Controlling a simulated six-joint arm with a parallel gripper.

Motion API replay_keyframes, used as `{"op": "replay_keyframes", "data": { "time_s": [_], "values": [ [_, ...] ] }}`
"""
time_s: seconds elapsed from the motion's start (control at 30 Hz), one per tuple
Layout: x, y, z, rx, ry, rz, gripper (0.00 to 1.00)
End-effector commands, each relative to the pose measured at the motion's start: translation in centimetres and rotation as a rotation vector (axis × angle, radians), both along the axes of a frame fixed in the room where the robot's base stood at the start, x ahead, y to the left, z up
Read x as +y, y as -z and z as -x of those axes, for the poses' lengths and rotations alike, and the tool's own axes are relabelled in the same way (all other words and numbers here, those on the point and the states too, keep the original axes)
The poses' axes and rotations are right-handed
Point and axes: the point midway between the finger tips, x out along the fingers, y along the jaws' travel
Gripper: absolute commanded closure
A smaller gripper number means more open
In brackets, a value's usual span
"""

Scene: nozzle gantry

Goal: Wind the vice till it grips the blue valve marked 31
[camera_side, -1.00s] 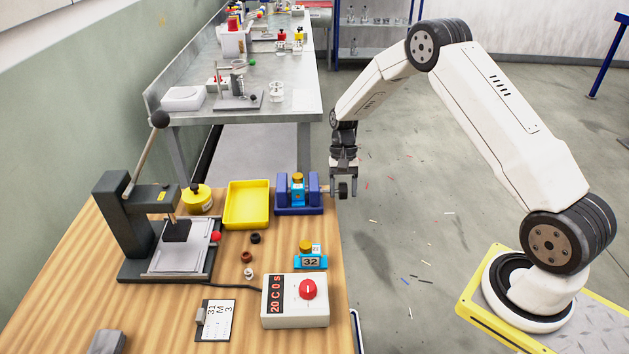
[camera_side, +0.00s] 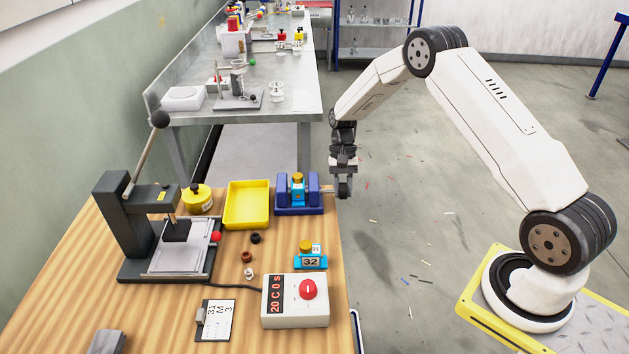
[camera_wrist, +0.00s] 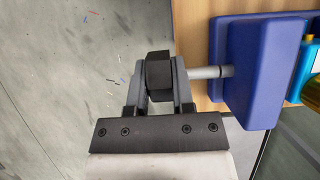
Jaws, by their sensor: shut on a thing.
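The blue vice (camera_side: 284,208) stands at the far right corner of the wooden bench. A blue valve (camera_side: 298,196) with a yellow top sits upright between its jaws; no number on it is readable. In the wrist view, part of the valve (camera_wrist: 306,70) shows beyond the near vice jaw (camera_wrist: 262,62). I cannot tell whether both jaws touch it. My gripper (camera_side: 343,190) points down past the bench edge. It is shut on the vice's dark knob (camera_wrist: 158,70), at the end of a grey screw rod (camera_wrist: 208,72).
Another blue valve, marked 32 (camera_side: 311,262), stands nearer on the bench. A yellow tray (camera_side: 247,224) lies left of the vice. A control box (camera_side: 295,313) with a red knob, a lever press (camera_side: 112,215) and a card (camera_side: 216,322) are also there. Floor right of the bench is open.

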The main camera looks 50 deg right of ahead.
Motion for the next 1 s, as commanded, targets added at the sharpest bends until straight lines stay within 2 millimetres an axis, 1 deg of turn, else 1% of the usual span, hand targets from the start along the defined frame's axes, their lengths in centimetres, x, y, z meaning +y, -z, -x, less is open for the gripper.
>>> {"op": "replay_keyframes", "data": {
  "time_s": [0.6,1.0],
  "values": [
    [-0.30,0.16,-0.27,0.270,0.000,-0.274,1.00],
    [-0.38,0.14,-0.35,0.382,0.001,-0.387,1.00]
  ]
}}
